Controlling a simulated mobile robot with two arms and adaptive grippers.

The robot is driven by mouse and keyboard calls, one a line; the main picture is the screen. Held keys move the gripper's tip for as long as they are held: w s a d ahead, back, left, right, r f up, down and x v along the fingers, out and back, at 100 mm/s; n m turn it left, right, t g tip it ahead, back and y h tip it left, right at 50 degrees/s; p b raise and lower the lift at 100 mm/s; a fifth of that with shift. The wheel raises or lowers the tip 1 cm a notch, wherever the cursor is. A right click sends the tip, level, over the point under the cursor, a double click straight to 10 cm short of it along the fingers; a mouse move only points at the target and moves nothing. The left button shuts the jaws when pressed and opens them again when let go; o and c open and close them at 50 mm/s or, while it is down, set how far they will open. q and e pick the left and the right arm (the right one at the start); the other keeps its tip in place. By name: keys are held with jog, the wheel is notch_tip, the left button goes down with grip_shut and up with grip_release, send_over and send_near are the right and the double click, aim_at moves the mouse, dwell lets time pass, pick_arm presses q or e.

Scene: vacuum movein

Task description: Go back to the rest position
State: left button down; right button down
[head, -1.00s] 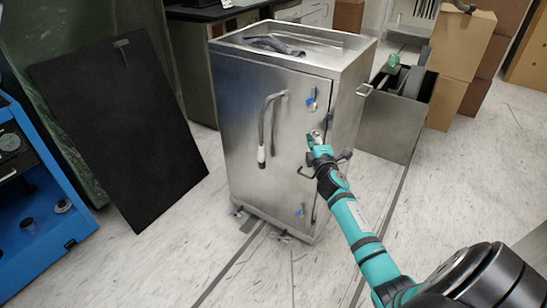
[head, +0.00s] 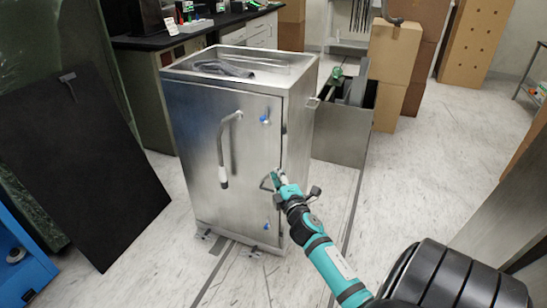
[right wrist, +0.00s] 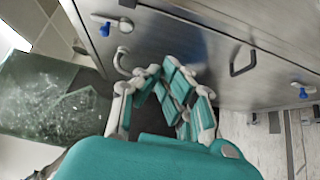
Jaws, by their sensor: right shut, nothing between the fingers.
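My right gripper (head: 277,180) is in front of the lower right part of the steel cabinet's door. In the right wrist view the teal fingers of my right gripper (right wrist: 165,85) come together at their tips and hold nothing. The steel cabinet (head: 205,150) stands upright with its door closed. In the right wrist view the steel cabinet (right wrist: 185,40) fills the upper part, with the fingertips close to its face; I cannot tell whether they touch. My left gripper is not in view.
A black panel (head: 80,160) leans at the left. A steel bin (head: 340,135) and cardboard boxes (head: 395,50) stand behind the cabinet. A dark counter (head: 185,35) runs at the back. Pale floor (head: 440,150) is clear at the right.

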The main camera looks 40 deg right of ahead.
jog(key=shift+s+a, duration=0.15)
jog(key=shift+s, duration=0.2)
